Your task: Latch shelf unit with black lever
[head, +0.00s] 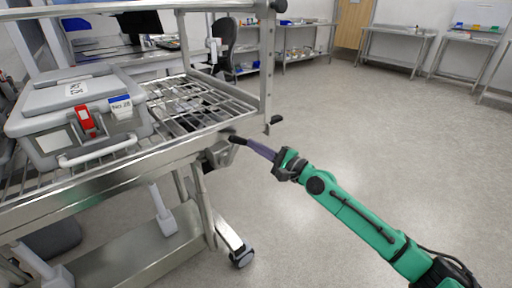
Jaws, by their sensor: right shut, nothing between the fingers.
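The shelf unit (112,174) is a metal wheeled rack at the left of the head view. A black lever (237,140) sticks out at its near right corner, beside a grey metal bracket (221,154). My right gripper (251,145) comes in from the right on a green arm. Its purple-grey fingers are shut with nothing between them. The fingertips are at the lever's right end; I cannot tell whether they touch it. Another black handle (277,119) shows at the lower end of the upright metal bar. My left gripper is not in view.
A grey case (78,118) with a red latch and a blue tag sits on the wire shelf. A caster wheel (242,258) stands below the unit's right corner. Benches (397,33) line the back wall. The floor at the centre and right is clear.

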